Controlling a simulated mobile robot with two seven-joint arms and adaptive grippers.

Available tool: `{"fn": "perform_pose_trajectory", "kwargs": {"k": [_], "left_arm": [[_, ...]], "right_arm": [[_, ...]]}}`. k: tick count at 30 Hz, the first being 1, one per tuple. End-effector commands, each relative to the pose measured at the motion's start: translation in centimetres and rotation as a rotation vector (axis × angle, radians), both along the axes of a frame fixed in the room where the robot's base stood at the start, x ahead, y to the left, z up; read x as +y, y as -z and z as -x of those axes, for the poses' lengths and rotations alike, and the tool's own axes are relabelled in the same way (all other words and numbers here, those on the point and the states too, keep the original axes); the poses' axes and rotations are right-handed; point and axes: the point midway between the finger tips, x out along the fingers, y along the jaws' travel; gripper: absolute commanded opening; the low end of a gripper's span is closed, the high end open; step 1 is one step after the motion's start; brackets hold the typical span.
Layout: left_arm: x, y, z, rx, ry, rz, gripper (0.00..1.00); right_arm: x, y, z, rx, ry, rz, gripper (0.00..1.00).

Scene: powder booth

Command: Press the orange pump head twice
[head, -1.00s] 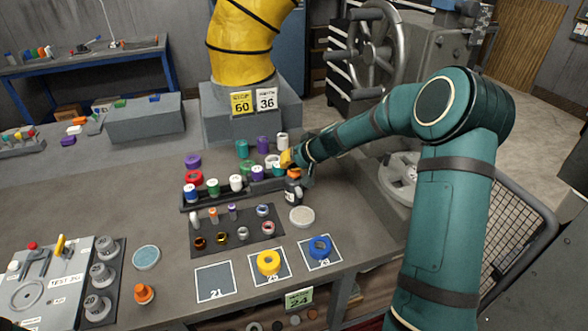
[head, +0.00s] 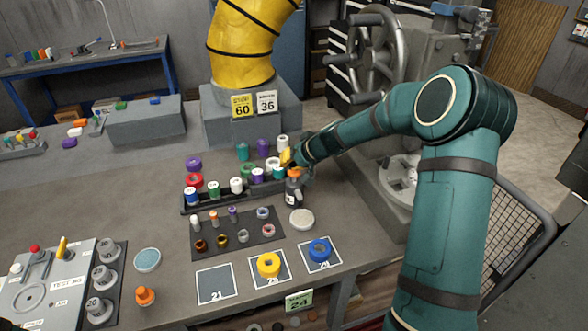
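The orange pump head (head: 294,173) sits on top of a small dark bottle with a pale label (head: 293,192), which stands upright on the grey bench. My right gripper (head: 288,157), with a yellow fingertip part showing, is just above and behind the pump head. A small gap seems to show between them, but contact is hard to judge at this size. Whether its fingers are open or shut cannot be told. My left gripper is not in view.
A dark rack with several coloured-cap jars (head: 237,185) stands left of the bottle. A dark mat (head: 215,220) with small parts lies in front of it. A pale round disc (head: 302,219) lies close to the bottle. An orange knob (head: 144,296) stands front left.

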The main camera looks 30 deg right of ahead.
Motion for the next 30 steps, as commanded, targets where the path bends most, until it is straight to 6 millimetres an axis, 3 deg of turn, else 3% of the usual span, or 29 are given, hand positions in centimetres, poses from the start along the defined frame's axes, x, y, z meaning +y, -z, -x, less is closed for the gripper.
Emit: {"fn": "perform_pose_trajectory", "kwargs": {"k": [4, 17, 30], "left_arm": [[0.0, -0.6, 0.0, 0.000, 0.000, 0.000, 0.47], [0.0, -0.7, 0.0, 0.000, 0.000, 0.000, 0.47], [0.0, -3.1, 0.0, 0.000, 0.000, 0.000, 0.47]], "right_arm": [[0.0, -0.9, 0.0, -0.001, 0.000, 0.001, 0.00], [0.0, -1.2, 0.0, -0.002, 0.000, 0.001, 0.00], [-0.1, -5.1, -0.1, -0.003, 0.000, 0.003, 0.00]]}}
